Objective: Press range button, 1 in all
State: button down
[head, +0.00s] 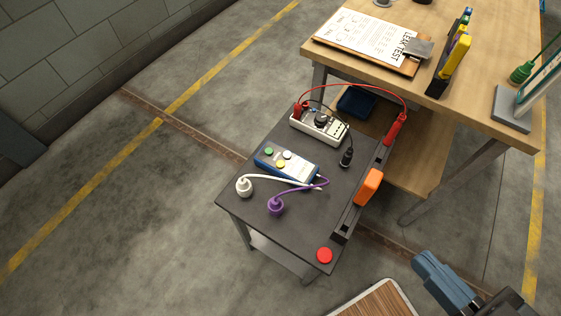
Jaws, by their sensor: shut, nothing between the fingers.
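A blue handheld meter (262,163) with a pale face (301,173) lies on the dark cart top. On its left end are a green button (268,151), a pale button (287,155) and a yellow button (281,164). Their labels are too small to read, so I cannot tell which is the range button. A beige multimeter (306,127) with a dark round dial (321,120) lies behind it. My gripper (424,265), blue-grey, is at the bottom right. It is shut and empty, apart from the cart and well away from the meter.
The dark cart (300,235) carries a white-hosed fitting (244,187), a purple-hosed fitting (276,205), a black probe (347,157), an orange block (369,187) and a red button (324,255). A red lead (345,87) arches behind. A wooden workbench (480,75) stands at the upper right.

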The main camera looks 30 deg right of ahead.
aim_at(279, 164)
jog(key=j+z, duration=0.25)
jog(key=j, duration=0.35)
jog(key=j+z, duration=0.3)
jog(key=j, duration=0.3)
jog(key=k+j+z, duration=0.25)
jog(key=j, duration=0.3)
jog(key=i, duration=0.1)
